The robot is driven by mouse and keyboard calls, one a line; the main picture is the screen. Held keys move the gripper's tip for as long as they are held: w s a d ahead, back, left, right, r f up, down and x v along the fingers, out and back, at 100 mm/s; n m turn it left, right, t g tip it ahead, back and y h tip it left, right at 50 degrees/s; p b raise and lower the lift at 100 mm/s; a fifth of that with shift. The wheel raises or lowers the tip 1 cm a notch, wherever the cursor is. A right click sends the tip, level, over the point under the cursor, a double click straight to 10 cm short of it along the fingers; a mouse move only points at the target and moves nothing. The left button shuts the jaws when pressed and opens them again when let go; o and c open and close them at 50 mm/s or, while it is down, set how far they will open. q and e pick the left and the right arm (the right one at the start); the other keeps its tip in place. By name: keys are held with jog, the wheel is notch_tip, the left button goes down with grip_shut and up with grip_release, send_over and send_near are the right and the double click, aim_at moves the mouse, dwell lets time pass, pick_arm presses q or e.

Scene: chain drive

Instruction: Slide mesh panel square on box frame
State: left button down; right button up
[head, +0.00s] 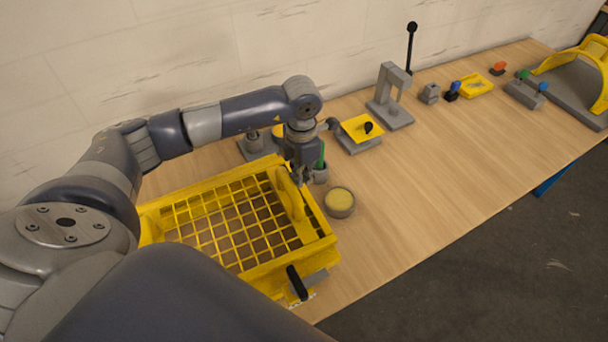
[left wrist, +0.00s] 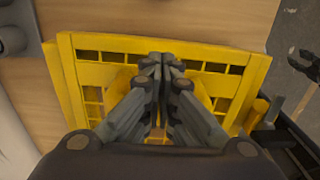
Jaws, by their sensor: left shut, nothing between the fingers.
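The yellow mesh panel (head: 236,194) lies on top of the yellow box frame (head: 262,271), with an arched yellow handle (head: 289,196) on its right side. In the left wrist view the panel's rim (left wrist: 150,42) looks slightly turned against the frame's edge (left wrist: 62,85), which shows beyond it at the left. My left gripper (head: 303,180) is shut and empty, pointing down near the arched handle at the panel's right side. Its fingers (left wrist: 160,62) meet over the panel; I cannot tell whether they touch it. A dark pronged shape, perhaps my right gripper (left wrist: 304,65), shows at the right edge.
A round bowl with yellow contents (head: 339,201) stands close right of the frame. A black lever (head: 297,282) sits at its near corner. Behind are a yellow plate on a grey stand (head: 362,130) and a grey press (head: 390,98).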

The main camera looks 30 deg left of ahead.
aim_at(284, 183)
pick_arm(q)
jog(key=s+a, duration=0.1)
jog(key=s+b, duration=0.1)
jog(key=s+a, duration=0.1)
jog(key=s, duration=0.1)
jog(key=shift+a+f+b, duration=0.2)
jog(key=shift+a+b, duration=0.15)
jog(key=shift+b, duration=0.05)
jog(key=shift+s+a+r, duration=0.15)
jog(key=shift+s+a, duration=0.05)
jog(key=shift+s, duration=0.25)
jog(key=shift+w, duration=0.15)
